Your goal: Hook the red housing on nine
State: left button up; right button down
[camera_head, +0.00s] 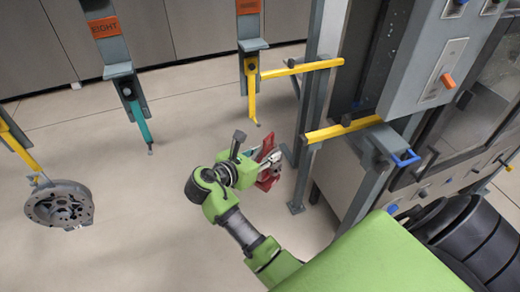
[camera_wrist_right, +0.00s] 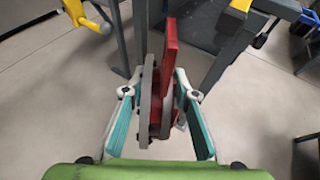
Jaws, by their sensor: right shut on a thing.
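The red housing (camera_head: 268,172) is in my right gripper (camera_head: 256,166), left of the grey frame posts in the head view. In the right wrist view, my right gripper (camera_wrist_right: 160,105) has its teal pads on both sides of the red housing (camera_wrist_right: 171,60), which has a grey disc face. A yellow hook (camera_head: 252,95) hangs above and slightly left of the housing, apart from it. Its orange tag (camera_head: 248,6) is cut off at the top and too small to read surely. My left gripper is out of view.
A hanger tagged EIGHT (camera_head: 105,27) carries an empty teal hook (camera_head: 140,122). A grey round housing (camera_head: 60,204) hangs at the far left from another yellow hook (camera_head: 20,150). Yellow bars (camera_head: 342,128) on a grey post frame (camera_head: 304,172) and a control cabinet (camera_head: 430,80) stand right.

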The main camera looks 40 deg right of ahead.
jog(key=shift+w+d+r, duration=0.1)
jog(key=shift+d+r, duration=0.05)
jog(key=shift+w+d, duration=0.25)
jog(key=shift+w, duration=0.65)
pick_arm(q)
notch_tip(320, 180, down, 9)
jog(key=b, duration=0.9)
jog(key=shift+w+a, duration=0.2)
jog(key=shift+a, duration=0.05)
pick_arm(e)
jog(key=w+d+f, duration=0.2)
jog(key=w, duration=0.7)
jog(key=shift+w+d, duration=0.15)
jog(key=shift+w, duration=0.1)
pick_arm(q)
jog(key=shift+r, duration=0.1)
